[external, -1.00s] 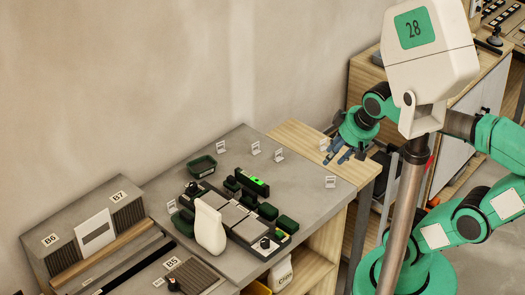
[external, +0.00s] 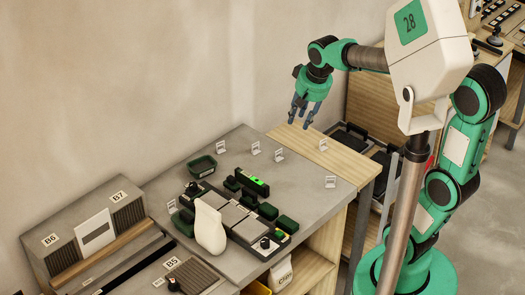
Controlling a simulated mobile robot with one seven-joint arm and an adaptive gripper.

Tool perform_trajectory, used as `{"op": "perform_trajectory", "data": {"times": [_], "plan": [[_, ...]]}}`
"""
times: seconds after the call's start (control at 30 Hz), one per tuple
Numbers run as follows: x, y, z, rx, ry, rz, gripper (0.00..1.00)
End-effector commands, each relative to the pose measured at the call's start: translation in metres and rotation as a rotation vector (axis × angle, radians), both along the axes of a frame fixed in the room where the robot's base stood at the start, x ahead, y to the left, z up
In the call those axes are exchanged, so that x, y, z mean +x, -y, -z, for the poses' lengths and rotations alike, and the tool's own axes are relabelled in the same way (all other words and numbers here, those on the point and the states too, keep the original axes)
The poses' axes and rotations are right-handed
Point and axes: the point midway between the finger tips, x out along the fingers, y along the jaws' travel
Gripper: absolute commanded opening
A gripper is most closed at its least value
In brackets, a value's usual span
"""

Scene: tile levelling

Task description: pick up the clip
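Several small white upright pieces that look like the clips stand on the grey worktop: one at the back left (external: 221,147), one right of it (external: 255,148), one in the middle (external: 279,155), one on the wooden strip (external: 323,145) and one at the right edge (external: 330,182). Another white piece (external: 171,206) stands at the left. Which one is meant cannot be told. My gripper (external: 300,122) points down above the back of the worktop, with its dark fingers apart and nothing seen between them. It is clear of the pieces.
A dark green tub (external: 201,167) stands on the worktop (external: 300,190). Grey tiles (external: 230,215), a green-lit level (external: 252,183), dark green blocks (external: 286,224) and a white bottle-like object (external: 209,228) crowd the centre. The right part is mostly clear. A wall rises behind.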

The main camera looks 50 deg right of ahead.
Motion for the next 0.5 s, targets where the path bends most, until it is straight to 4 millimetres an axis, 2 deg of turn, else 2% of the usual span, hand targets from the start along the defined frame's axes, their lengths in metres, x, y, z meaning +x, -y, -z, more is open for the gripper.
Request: {"op": "perform_trajectory", "data": {"times": [0.1,0.33,0.5], "plan": [[0.031,0.014,0.009,0.024,-0.029,0.086,0.31],[0.087,0.042,0.031,0.068,-0.073,0.252,0.31],[0.125,0.066,0.055,0.097,-0.105,0.376,0.31]]}}
